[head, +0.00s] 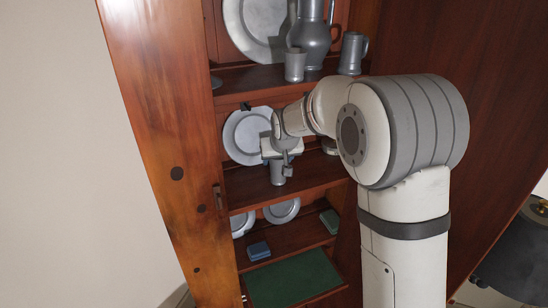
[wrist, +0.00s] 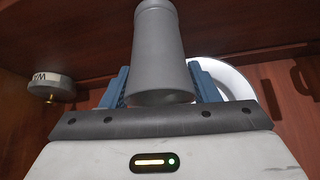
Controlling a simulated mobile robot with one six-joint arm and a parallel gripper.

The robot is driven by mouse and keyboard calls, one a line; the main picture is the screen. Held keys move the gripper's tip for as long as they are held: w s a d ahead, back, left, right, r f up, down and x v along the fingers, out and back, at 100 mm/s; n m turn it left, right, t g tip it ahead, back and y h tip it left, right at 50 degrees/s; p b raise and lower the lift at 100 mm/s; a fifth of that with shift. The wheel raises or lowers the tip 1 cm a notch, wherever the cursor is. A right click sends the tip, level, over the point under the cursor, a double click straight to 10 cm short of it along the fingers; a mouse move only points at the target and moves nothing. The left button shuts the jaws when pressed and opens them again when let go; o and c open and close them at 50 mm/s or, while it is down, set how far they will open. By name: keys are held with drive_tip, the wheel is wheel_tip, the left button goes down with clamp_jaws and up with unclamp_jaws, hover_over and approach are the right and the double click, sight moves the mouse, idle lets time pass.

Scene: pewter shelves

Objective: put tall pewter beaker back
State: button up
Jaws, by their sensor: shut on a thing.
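The tall pewter beaker (wrist: 160,50) is a plain grey, slightly tapered cylinder. In the wrist view it stands between the two blue fingers of my gripper (wrist: 161,84), which is shut on it. In the head view my gripper (head: 281,150) is inside the middle bay of the wooden shelves, and part of the beaker (head: 278,173) shows below it, close above or on the middle shelf board (head: 247,190). I cannot tell whether its base touches the board. The gripper hides the beaker's upper part in the head view.
A pewter plate (head: 243,137) leans behind my gripper. The shelf above holds a jug (head: 314,40), a small cup (head: 295,65), a tankard (head: 352,53) and a large plate (head: 252,25). Below are a blue box (head: 258,250) and a green box (head: 329,221).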

drive_tip(key=o, duration=1.1)
drive_tip(key=shift+f, duration=0.1)
drive_tip(key=shift+r, duration=0.25)
drive_tip(key=b+v, duration=0.2)
drive_tip(key=v, duration=1)
drive_tip(key=s+d+f+m+g+h, duration=0.1)
drive_tip(key=s+d+f, duration=0.1)
drive_tip(key=s+d, duration=1)
drive_tip(key=s+d+f+m+g, duration=0.1)
drive_tip(key=s+d+f, duration=0.1)
drive_tip(key=s, duration=0.7)
drive_tip(key=s+d+f+g, duration=0.1)
drive_tip(key=s+f, duration=0.3)
drive_tip(key=s, duration=0.4)
drive_tip(key=shift+s+d+f+m+h, duration=0.2)
drive_tip(key=shift+s+d+m+h, duration=0.1)
drive_tip(key=shift+s+d+m, duration=0.15)
